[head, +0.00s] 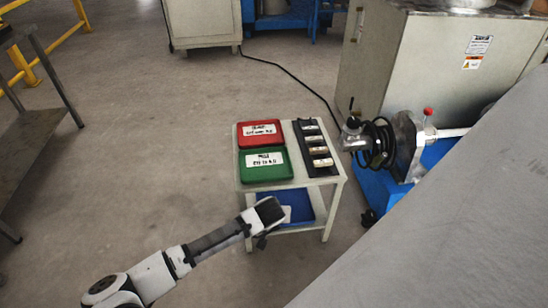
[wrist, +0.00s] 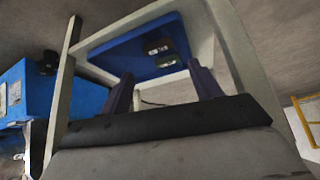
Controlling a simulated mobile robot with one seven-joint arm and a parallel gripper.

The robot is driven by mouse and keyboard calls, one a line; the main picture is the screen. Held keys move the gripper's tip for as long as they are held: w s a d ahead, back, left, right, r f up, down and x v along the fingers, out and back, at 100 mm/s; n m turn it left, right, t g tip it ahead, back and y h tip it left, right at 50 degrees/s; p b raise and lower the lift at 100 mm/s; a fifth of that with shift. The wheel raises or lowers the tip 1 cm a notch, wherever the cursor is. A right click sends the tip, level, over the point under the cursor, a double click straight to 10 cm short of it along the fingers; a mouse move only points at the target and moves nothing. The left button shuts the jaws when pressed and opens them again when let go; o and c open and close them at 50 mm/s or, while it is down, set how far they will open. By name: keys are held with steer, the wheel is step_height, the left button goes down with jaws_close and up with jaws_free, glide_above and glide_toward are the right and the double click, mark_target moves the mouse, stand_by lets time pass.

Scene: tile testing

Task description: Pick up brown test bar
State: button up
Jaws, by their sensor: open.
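Several small test bars (head: 318,150) lie in a row across the black rack (head: 334,171) on the small cart's top. The nearest looks tan or brownish, but I cannot surely tell which is the brown test bar. My gripper (head: 270,212) is low at the cart's front, below the top. In the wrist view my gripper (wrist: 163,88) has its two dark fingers wide apart with nothing between them. Beyond them is a blue tray (wrist: 120,55) on the lower shelf, holding dark pieces (wrist: 158,46) with small pale labels; their exact colour is unclear.
A red box (head: 261,140) and a green box (head: 265,171) take up the cart top's left side. The cart's pale legs (wrist: 62,85) frame the lower shelf. A blue-based machine (head: 405,140) stands close on the right. Open floor lies to the left.

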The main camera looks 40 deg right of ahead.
steer(key=b+x, duration=0.4)
steer(key=x, duration=0.5)
steer(key=shift+s+d, duration=0.1)
steer(key=c, duration=0.7)
